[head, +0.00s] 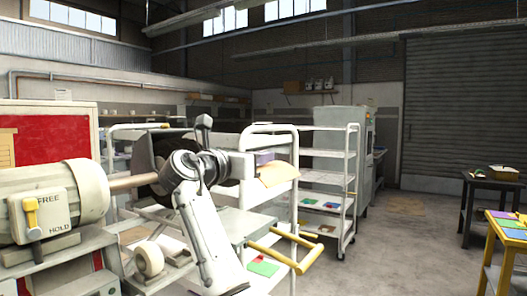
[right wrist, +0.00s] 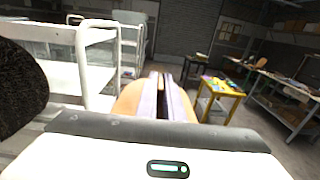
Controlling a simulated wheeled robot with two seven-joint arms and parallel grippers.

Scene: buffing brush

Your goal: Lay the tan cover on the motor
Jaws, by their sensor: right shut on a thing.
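The motor (head: 60,195) is a large cream cylinder at the left of the head view, with a FREE/HOLD plate and a yellow lever on its front. A tan shaft runs from it to a dark round brush (head: 145,165), partly hidden behind my right arm. My right gripper (head: 264,159) is shut on the tan cover (head: 279,174), which is held in the air to the right of the brush, well apart from the motor. In the right wrist view the cover (right wrist: 128,103) shows on both sides of the closed fingers (right wrist: 161,96). My left gripper is not in view.
A white-framed cart with yellow handles (head: 285,250) stands below the cover. A white shelf rack (head: 328,155) is behind it. A yellow table (head: 508,228) and a dark table (head: 490,183) stand at the right. The floor between is clear.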

